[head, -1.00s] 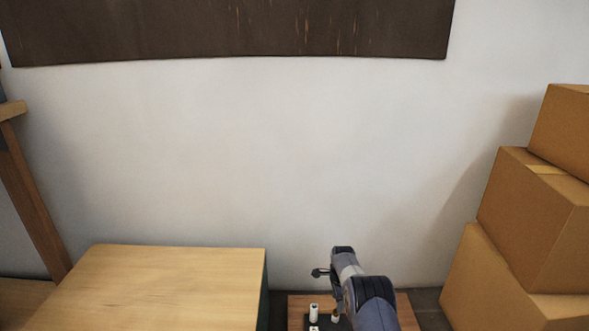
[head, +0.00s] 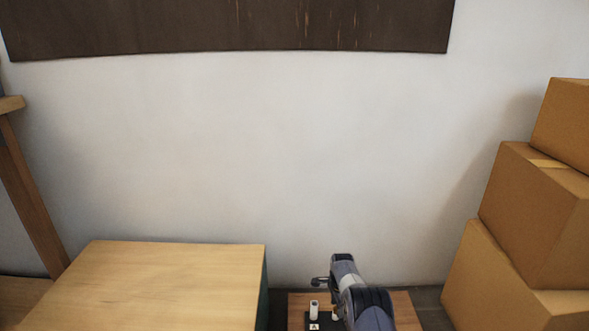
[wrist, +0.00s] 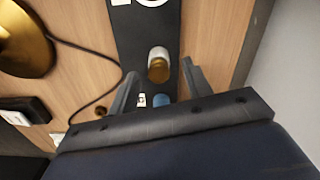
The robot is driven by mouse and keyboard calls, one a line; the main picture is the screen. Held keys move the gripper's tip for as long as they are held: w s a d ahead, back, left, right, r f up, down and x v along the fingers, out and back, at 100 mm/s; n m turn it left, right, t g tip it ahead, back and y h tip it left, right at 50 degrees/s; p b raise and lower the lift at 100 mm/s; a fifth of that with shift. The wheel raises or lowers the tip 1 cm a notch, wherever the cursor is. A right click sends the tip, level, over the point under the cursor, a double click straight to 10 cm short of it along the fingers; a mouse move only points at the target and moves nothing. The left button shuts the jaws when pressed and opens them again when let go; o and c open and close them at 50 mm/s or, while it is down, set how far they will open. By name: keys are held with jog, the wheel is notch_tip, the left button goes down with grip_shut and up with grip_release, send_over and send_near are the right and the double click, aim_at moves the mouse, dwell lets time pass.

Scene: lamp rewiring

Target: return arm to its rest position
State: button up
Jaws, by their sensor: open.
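My arm shows at the bottom of the head view, with my gripper (head: 320,282) at its left side above a low wooden surface (head: 403,301). In the wrist view my gripper (wrist: 160,68) has its two dark fingers spread apart. A small white and brass-coloured cylinder (wrist: 158,65) shows in the gap between the fingertips, over a black strip (wrist: 148,33). I see no contact with either finger. Something blue (wrist: 161,100) and a small white piece show lower between the fingers, partly hidden by the gripper body.
A brass round piece (wrist: 25,40) and a black cable (wrist: 95,49) lie left in the wrist view. In the head view a white cylinder (head: 314,309) stands beside my arm. A wooden table (head: 150,285) is left, stacked cardboard boxes (head: 535,215) right, a bare wall (head: 260,150) behind.

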jog(key=n, duration=0.4)
jog(key=shift+n, duration=0.4)
jog(key=n, duration=0.9)
jog(key=shift+n, duration=0.4)
jog(key=n, duration=0.4)
jog(key=shift+n, duration=0.4)
